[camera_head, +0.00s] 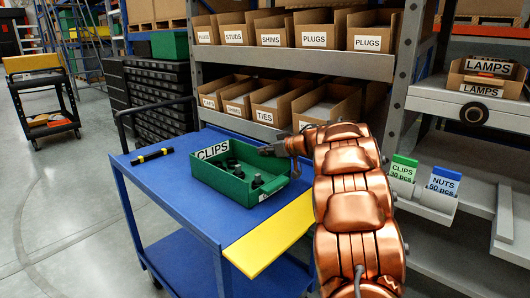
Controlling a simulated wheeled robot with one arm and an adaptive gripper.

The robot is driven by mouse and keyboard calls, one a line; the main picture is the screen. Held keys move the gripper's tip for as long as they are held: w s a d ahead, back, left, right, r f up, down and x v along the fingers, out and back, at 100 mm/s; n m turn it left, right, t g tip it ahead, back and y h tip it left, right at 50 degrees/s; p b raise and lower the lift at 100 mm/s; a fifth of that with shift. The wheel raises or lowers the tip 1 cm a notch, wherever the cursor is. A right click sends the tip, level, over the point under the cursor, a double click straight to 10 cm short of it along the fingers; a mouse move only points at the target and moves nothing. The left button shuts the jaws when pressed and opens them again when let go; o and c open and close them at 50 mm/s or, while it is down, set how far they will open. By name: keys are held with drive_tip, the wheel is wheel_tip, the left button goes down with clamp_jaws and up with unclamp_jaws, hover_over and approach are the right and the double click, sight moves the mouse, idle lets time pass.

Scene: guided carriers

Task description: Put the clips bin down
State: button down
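The clips bin (222,184) is a green open box with a white CLIPS label and several dark parts inside. It is at the right part of the blue cart's top (165,186) and looks level. I cannot tell whether it rests fully on the surface. My gripper (268,151) is at the bin's far right rim, reaching in from the right on my copper-coloured arm. Its fingers are small and dark against the bin, so I cannot tell whether they are closed on the rim.
A black and yellow tool (152,156) lies at the cart's back left. A yellow flap (270,236) extends along the cart's right edge. Shelves with labelled cardboard bins (314,31) stand behind. Green CLIPS (403,168) and blue NUTS (443,182) cards stand at right. The cart's left top is mostly free.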

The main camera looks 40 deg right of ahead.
drive_tip(key=shift+r, duration=0.1)
drive_tip(key=c, duration=1.3)
unclamp_jaws()
drive_tip(key=p+v, duration=0.3)
drive_tip(key=v, duration=0.9)
